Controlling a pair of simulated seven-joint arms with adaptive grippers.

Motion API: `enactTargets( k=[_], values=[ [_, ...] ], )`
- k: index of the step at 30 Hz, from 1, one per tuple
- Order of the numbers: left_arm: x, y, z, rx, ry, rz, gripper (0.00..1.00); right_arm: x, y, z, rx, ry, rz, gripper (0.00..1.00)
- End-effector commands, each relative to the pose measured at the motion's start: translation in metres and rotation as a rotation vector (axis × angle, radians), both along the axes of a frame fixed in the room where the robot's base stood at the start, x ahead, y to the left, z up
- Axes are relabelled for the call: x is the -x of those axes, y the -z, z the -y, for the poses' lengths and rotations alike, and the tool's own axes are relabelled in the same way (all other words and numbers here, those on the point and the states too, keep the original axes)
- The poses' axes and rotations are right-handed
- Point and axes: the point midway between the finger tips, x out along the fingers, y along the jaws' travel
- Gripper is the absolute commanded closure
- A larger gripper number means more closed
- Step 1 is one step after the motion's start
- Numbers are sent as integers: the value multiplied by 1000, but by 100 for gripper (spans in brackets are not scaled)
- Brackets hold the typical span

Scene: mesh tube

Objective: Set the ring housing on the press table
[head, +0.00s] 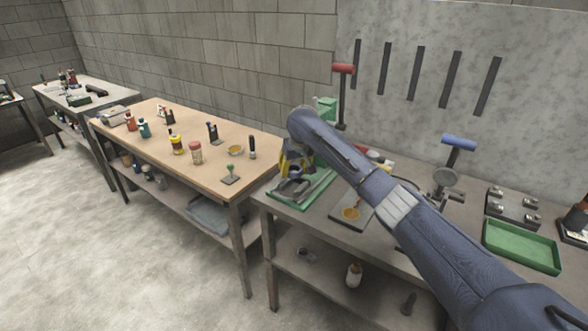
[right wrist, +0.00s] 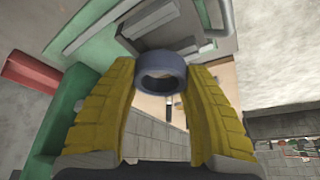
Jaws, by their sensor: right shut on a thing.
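My right gripper (head: 292,165) comes in over the left end of the grey metal table (head: 380,238). Its yellow fingers also show in the right wrist view (right wrist: 160,85). They are shut on a dark blue-grey ring (right wrist: 161,59), the ring housing, held near the fingertips with its hole facing the camera. In the head view the ring is too small and covered to make out. A green-edged base with grey fittings (head: 318,187) lies below the gripper; it also shows in the right wrist view (right wrist: 103,45). Whether the ring touches it I cannot tell. My left gripper is out of view.
A red-topped press (head: 343,70) and a blue-handled tool (head: 458,143) stand at the back of the grey table. A green tray (head: 521,247) sits at its right. A wooden-topped table (head: 205,170) with bottles and small tools stands left. My right arm covers the grey table's middle.

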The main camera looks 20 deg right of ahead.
Motion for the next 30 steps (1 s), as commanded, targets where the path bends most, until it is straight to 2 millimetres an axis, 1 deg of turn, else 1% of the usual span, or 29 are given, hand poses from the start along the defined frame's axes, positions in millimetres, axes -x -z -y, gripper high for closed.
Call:
enactTargets(
  k=[30],
  values=[
    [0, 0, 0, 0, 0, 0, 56, 0, 10, 0, 0, 0, 1, 93]
  ],
)
